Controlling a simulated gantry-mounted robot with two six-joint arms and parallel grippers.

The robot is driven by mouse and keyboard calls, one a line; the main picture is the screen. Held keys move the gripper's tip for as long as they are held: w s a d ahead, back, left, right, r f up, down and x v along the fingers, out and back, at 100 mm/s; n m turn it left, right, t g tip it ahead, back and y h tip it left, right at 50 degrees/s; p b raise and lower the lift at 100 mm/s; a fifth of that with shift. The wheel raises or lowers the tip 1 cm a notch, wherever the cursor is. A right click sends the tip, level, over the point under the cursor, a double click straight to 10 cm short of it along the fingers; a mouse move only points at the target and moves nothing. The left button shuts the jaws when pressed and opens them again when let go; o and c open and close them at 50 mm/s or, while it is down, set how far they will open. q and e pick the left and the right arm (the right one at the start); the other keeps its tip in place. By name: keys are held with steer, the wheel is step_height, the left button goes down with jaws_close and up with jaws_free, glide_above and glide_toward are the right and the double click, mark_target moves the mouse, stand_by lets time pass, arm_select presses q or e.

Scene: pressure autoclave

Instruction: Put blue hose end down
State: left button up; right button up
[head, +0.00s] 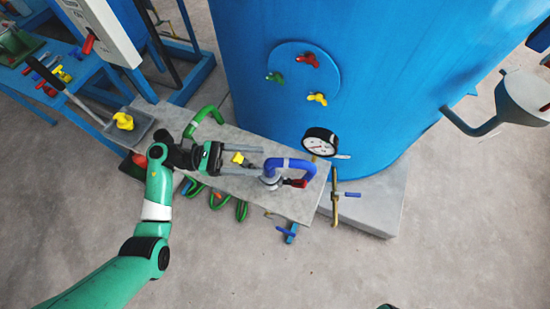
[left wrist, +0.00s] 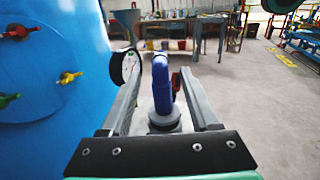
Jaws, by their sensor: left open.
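A blue hose (head: 294,163) arches over the right end of a grey slab, with one end at a round grey fitting (head: 271,180). My left gripper (head: 258,161) comes in from the left and is open, its two fingers pointing at the hose. In the left wrist view the blue hose (left wrist: 162,85) stands upright between the open fingers, above the grey fitting (left wrist: 164,120). I cannot tell whether a finger touches it. My right gripper does not show.
The blue autoclave (head: 370,60) stands behind the slab (head: 235,185), with a pressure gauge (head: 320,142) beside the hose. A green hose (head: 207,117) and a yellow part (head: 238,157) are near my left gripper. A tool bench (head: 60,95) is at left.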

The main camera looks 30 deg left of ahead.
arm_select(q)
steer(key=v, duration=0.4)
steer(key=shift+a, duration=0.1)
